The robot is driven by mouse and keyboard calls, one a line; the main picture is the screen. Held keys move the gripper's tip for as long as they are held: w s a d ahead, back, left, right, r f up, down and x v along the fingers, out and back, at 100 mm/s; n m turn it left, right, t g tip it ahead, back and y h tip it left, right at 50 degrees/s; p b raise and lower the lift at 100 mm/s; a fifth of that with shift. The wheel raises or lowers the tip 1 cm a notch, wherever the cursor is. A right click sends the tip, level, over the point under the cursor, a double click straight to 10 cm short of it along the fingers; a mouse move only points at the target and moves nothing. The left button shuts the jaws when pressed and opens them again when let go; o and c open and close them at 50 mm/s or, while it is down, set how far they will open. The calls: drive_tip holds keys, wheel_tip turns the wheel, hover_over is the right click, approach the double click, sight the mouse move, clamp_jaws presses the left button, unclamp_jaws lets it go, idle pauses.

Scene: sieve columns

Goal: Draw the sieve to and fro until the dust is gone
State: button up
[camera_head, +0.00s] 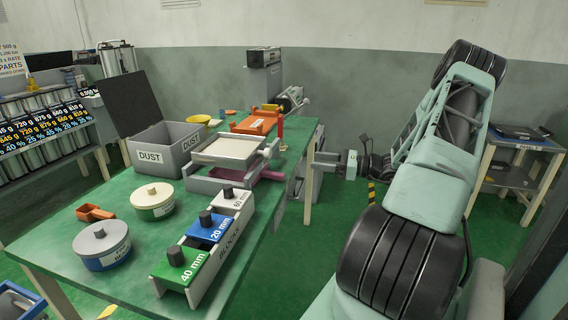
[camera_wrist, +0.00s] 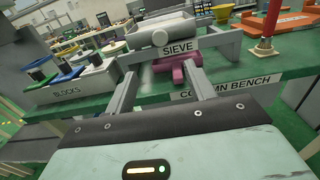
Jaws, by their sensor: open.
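The sieve (camera_head: 228,149) is a pale, shallow square tray with a beige surface, sitting in a grey frame on the green bench. I cannot tell whether the beige is dust or mesh. In the wrist view the SIEVE label (camera_wrist: 180,49) faces me, with a pale round-ended bar (camera_wrist: 160,38) beside it. My gripper (camera_head: 326,160) is off the bench's right side, pointing at it. In the wrist view its two fingers (camera_wrist: 161,90) are wide apart with nothing held between them. The sieve lies beyond the fingertips, apart from them.
A pink piece (camera_head: 270,175) lies low by the sieve frame. The blocks rack (camera_head: 226,260) with white, blue and green blocks is at the near edge. Round lidded pans (camera_head: 102,246) stand left. An orange tray (camera_head: 254,125) and red post (camera_head: 280,128) are farther back.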

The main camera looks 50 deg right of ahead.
sight(271, 154)
drive_tip(key=p+x, duration=0.1)
drive_tip(key=x, duration=1.6)
drive_tip(key=shift+w+r, duration=0.1)
drive_tip(key=shift+w, duration=0.05)
